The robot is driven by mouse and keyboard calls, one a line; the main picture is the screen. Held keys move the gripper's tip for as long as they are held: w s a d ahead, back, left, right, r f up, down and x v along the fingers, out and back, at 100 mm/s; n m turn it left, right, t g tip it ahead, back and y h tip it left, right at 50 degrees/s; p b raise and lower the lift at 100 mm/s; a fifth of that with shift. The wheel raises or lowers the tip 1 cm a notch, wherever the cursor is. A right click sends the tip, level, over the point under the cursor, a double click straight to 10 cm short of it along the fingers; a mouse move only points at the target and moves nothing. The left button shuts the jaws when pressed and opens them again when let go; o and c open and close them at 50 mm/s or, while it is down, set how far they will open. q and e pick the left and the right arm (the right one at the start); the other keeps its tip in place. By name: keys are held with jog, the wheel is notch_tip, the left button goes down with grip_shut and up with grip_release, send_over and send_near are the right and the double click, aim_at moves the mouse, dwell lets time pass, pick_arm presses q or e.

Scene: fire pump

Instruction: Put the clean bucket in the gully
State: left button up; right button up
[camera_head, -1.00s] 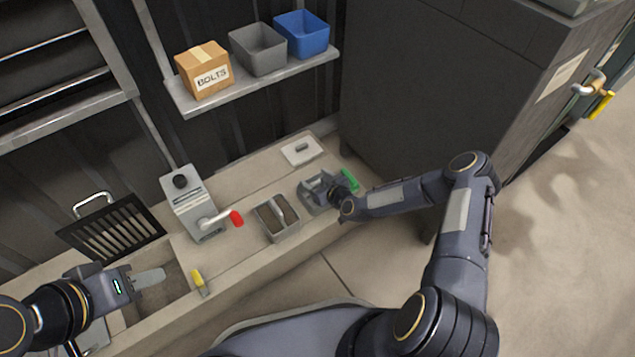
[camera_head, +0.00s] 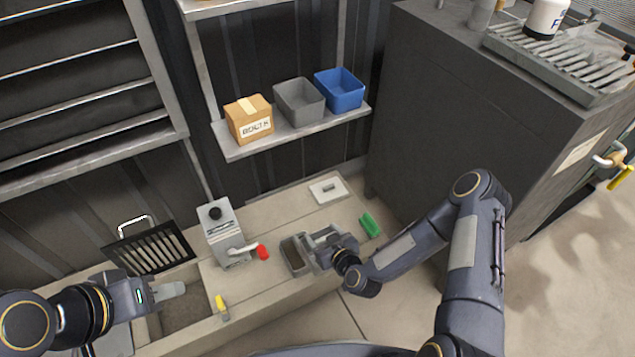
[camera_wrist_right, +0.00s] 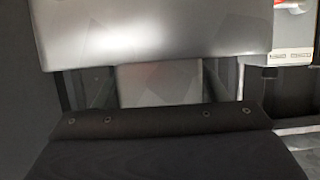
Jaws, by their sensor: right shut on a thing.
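A grey bucket (camera_head: 313,240) is in my right gripper (camera_head: 328,246), which is shut on it. It is right beside a second grey bucket (camera_head: 291,259) with a brownish inside and partly overlaps it in the head view. I cannot tell if they touch. The gully (camera_head: 185,312) is the open channel at the lower left. My left gripper (camera_head: 168,291) hangs over it, empty; its finger spread is not clear. A black grate (camera_head: 155,251) with a handle leans on the wall behind the gully. In the right wrist view, a smooth grey surface fills the top.
A grey pump-like box (camera_head: 221,238) with a red-tipped lever (camera_head: 262,252) stands between gully and buckets. A yellow-handled tool (camera_head: 221,308) lies at the gully's edge. A green object (camera_head: 370,225) and a white plate (camera_head: 328,190) lie to the right. A shelf (camera_head: 235,152) hangs above.

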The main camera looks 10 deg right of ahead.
jog(key=w+d+r+m+h, duration=0.2)
jog(key=d+r, duration=0.4)
jog(key=r, duration=0.3)
jog(key=w+d+r+m+h, duration=0.25)
jog(key=d+r, duration=0.35)
jog(key=r, duration=0.3)
jog(key=s+r+p, duration=0.4)
jog(key=r+p, duration=0.8)
jog(key=p, duration=0.2)
jog(key=s+r+p, duration=0.5)
jog(key=r+p, duration=0.8)
jog(key=p, duration=0.2)
jog(key=shift+a+r+t+p, duration=0.2)
jog(key=shift+a+t+p, duration=0.1)
jog(key=shift+t, duration=0.1)
jog(key=shift+n, duration=0.35)
jog(key=shift+w+a, duration=0.1)
